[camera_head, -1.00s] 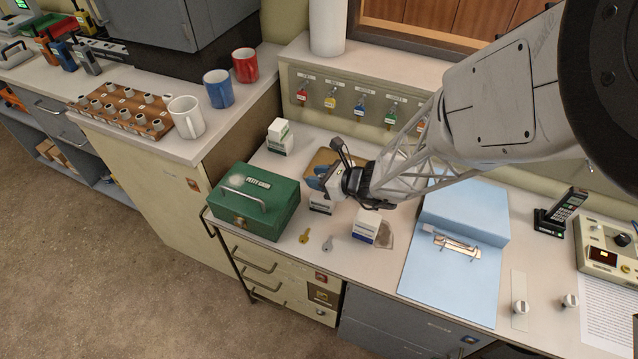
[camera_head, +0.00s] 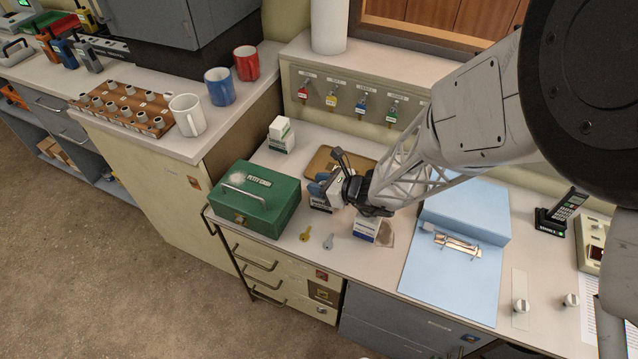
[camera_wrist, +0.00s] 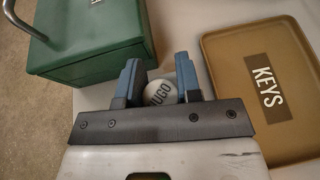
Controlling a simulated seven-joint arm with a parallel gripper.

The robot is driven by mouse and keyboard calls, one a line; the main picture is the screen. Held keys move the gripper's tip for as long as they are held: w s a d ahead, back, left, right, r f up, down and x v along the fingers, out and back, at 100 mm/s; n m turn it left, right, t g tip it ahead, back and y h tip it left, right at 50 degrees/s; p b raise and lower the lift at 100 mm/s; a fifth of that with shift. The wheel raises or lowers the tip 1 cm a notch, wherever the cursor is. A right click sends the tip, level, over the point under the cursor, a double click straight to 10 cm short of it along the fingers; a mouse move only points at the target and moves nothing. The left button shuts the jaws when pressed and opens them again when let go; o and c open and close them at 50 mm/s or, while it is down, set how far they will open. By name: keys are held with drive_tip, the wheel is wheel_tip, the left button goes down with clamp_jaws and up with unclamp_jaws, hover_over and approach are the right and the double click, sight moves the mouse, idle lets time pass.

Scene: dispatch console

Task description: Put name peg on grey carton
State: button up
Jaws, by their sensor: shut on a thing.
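My gripper (camera_head: 318,188) is shut on a pale round name peg (camera_wrist: 160,92), which shows dark letters reading like "UGO" between the blue fingers in the wrist view. In the head view the peg is hidden by the fingers. The grey carton (camera_head: 320,204) is a small box with a dark grey band, standing right of the green cash box. My fingers are directly at its top in the head view and cover part of it. I cannot tell whether the peg touches it.
The green petty cash box (camera_head: 257,200) is close on the left. A brown KEYS tray (camera_wrist: 268,90) lies behind. A blue-banded carton (camera_head: 367,227) stands at right, a green-banded carton (camera_head: 281,136) behind. A blue binder (camera_head: 445,275) lies further right.

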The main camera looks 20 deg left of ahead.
drive_tip(key=shift+f, duration=0.1)
drive_tip(key=o, duration=0.9)
drive_tip(key=shift+v, duration=0.8)
drive_tip(key=shift+d+r, duration=0.65)
drive_tip(key=shift+d, duration=0.05)
wheel_tip(320, 180, up, 7)
drive_tip(key=shift+f, duration=0.2)
